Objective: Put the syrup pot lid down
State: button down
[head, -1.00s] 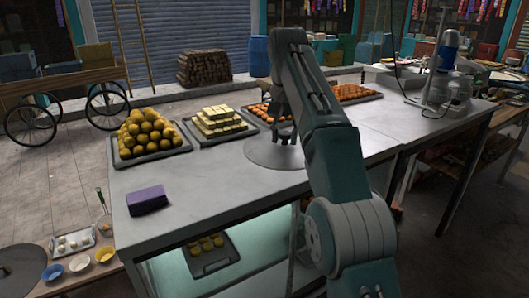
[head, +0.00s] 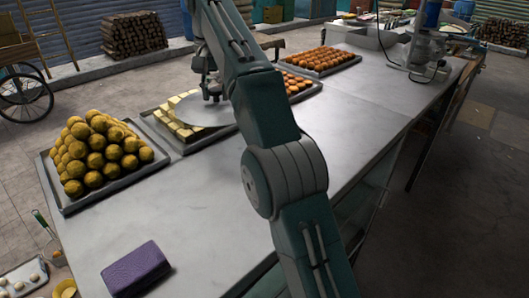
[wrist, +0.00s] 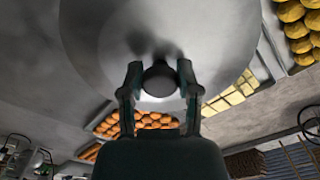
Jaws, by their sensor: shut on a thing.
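The syrup pot lid (head: 203,114) is a wide, flat grey metal disc with a dark round knob. My gripper (head: 210,88) is above it, and the lid hangs level below the fingers. In the wrist view my gripper (wrist: 160,76) is shut on the lid's knob, one finger on each side. The lid's broad disc (wrist: 215,35) fills the top middle there. In the head view the lid covers part of a tray of pale yellow sweets. I cannot tell its exact height above the table. No syrup pot is recognizable in these frames.
The steel table (head: 205,210) has clear room at its middle and right. A tray of round yellow sweets (head: 95,155) stands left, and orange sweets (head: 325,60) lie in trays behind. A purple box (head: 137,268) sits at the near left. A machine (head: 425,50) stands far right.

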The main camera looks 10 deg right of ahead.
jog(key=shift+w+a, duration=0.1)
jog(key=shift+w, duration=0.05)
jog(key=shift+s+d+f, duration=0.1)
jog(key=shift+s+d, duration=0.25)
jog(key=shift+d, duration=0.3)
jog(key=shift+s+d+f, duration=0.1)
jog(key=shift+s+d, duration=0.25)
jog(key=shift+d, duration=0.25)
jog(key=shift+s+d+f, duration=0.15)
jog(key=shift+s+f, duration=0.2)
jog(key=shift+s, duration=0.2)
jog(key=shift+s+d+f, duration=0.15)
jog(key=shift+s+f, duration=0.2)
jog(key=shift+s, duration=0.15)
jog(key=s+d+f, duration=0.4)
jog(key=f, duration=0.1)
jog(key=s+d+f, duration=0.2)
jog(key=shift+s+d+f, duration=0.15)
jog(key=shift+s+f, duration=0.15)
jog(key=shift+s, duration=0.1)
jog(key=shift+s+d+f, duration=0.1)
jog(key=shift+f, duration=0.8)
jog(key=shift+s+d+f, duration=0.1)
jog(key=shift+f, duration=0.75)
jog(key=shift+c, duration=1.6)
grip_release()
